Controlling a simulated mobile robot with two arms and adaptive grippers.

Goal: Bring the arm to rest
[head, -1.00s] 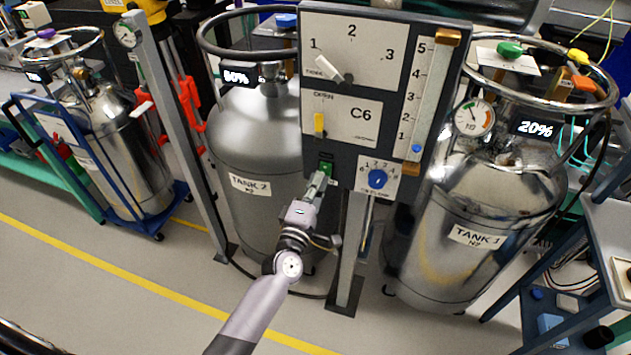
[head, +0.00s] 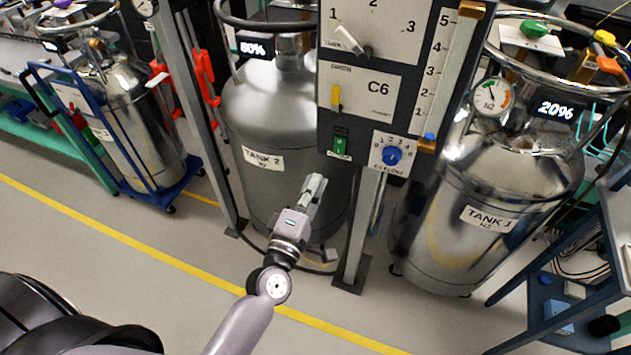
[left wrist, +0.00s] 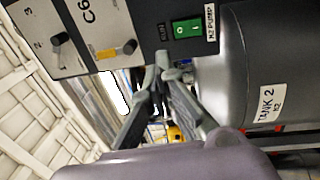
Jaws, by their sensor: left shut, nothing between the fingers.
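My left gripper (head: 315,186) is shut and empty in the head view. It hangs in front of the Tank 2 cylinder (head: 250,110), a little below and left of the green rocker switch (head: 341,143) on the control panel (head: 325,100), apart from the panel. In the left wrist view its fingers (left wrist: 162,65) come together at the tips. The green switch, labelled as a pump switch, also shows there (left wrist: 187,29), beside the fingertips. My right gripper is not seen.
Tank 1 (head: 495,200) stands to the right of the panel post (head: 357,230). A blue cart (head: 165,188) carries another tank at the left. A blue-framed shelf (head: 590,250) is at the lower right. Open floor with a yellow line (head: 120,236) lies in front.

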